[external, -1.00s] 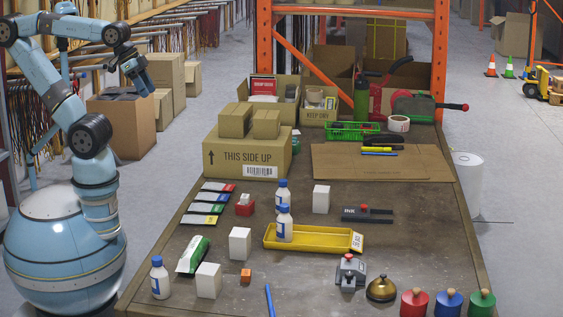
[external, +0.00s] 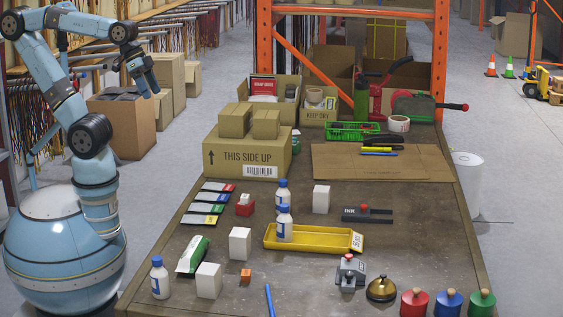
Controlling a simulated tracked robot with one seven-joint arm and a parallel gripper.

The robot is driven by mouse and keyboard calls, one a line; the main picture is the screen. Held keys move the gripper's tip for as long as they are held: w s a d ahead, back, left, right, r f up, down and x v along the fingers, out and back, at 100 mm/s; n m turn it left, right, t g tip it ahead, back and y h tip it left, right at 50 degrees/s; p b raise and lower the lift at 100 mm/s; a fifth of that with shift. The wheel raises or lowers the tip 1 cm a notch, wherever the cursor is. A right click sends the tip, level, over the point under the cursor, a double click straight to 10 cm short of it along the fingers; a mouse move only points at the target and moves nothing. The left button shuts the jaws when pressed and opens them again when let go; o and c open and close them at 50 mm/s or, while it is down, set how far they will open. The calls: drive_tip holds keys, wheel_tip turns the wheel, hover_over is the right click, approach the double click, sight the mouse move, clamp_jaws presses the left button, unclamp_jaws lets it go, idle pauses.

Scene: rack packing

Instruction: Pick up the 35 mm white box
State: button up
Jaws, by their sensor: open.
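Three plain white boxes stand upright on the brown table. One white box (external: 321,199) is behind the yellow tray, another (external: 240,244) is left of the tray, and a third (external: 208,281) is near the front left. A small red block with a white top (external: 244,206) sits beside the flat coloured packets. I cannot tell the boxes' exact sizes or which is 35 mm. My gripper (external: 151,89) is open and empty, high up left of the table and far from all the boxes.
A white bottle (external: 160,278) stands close left of the front white box, and an orange cube (external: 246,275) right of it. A green-and-white pouch (external: 193,255) lies nearby. The yellow tray (external: 308,246) holds a bottle. A large carton (external: 222,157) stands at the back left.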

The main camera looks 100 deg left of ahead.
drive_tip(key=w+d+f+n+g+h, duration=0.1)
drive_tip(key=w+d+n+g+h, duration=0.2)
drive_tip(key=w+d, duration=0.85)
drive_tip(key=n+g+h, duration=0.3)
drive_tip(key=n+h, duration=0.7)
drive_tip(key=n, duration=0.4)
hover_over(210, 266)
drive_tip(key=f, duration=2.4)
drive_tip(key=shift+s+a, duration=0.1)
drive_tip(key=shift+a, duration=0.1)
drive_tip(key=shift+d+f, duration=0.2)
drive_tip(key=shift+f, duration=2.35)
wheel_tip(210, 266, down, 2)
drive_tip(key=shift+f, duration=0.15)
drive_tip(key=shift+x, duration=1.2)
drive_tip(key=shift+d+f, duration=0.2)
drive_tip(key=shift+d, duration=0.1)
drive_tip(key=shift+c, duration=0.2)
drive_tip(key=c, duration=1.1)
